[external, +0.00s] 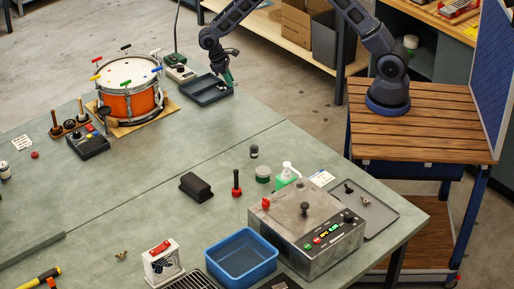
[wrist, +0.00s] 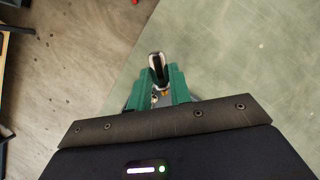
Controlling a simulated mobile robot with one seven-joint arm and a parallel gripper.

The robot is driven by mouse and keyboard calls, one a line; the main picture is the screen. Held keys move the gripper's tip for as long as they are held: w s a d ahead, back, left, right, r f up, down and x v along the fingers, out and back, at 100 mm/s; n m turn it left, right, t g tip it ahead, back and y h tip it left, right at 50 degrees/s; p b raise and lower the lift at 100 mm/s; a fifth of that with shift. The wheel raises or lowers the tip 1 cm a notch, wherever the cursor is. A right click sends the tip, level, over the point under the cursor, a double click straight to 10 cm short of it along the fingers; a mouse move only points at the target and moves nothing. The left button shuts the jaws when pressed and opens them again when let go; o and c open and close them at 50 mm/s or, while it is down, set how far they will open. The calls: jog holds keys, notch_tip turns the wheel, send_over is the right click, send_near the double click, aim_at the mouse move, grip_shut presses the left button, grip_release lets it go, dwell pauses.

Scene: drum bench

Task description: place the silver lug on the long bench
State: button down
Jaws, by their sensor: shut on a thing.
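My gripper (external: 228,76) has green fingers and hangs at the far edge of the grey-green long bench (external: 255,112), by the back right corner of a dark tray (external: 201,97). In the wrist view my gripper (wrist: 158,84) is shut on the silver lug (wrist: 157,60), a small bright piece with a dark slot that sticks out past the fingertips. The lug is too small to make out in the external view. The bench surface (wrist: 245,60) fills the right of the wrist view, and floor shows on the left. Small orange and metal bits show between the fingers.
An orange drum (external: 130,100) on a wooden board stands left of the tray. The bench middle is mostly clear. A blue bin (external: 241,257) and a metal control box (external: 308,230) stand at the near end.

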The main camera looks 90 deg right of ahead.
notch_tip(320, 180, up, 3)
send_over(208, 101)
jog(key=w, duration=0.1)
jog(key=shift+w+f, duration=0.2)
jog(key=shift+f, duration=3.25)
jog(key=shift+f, duration=0.35)
jog(key=c, duration=1.2)
grip_release()
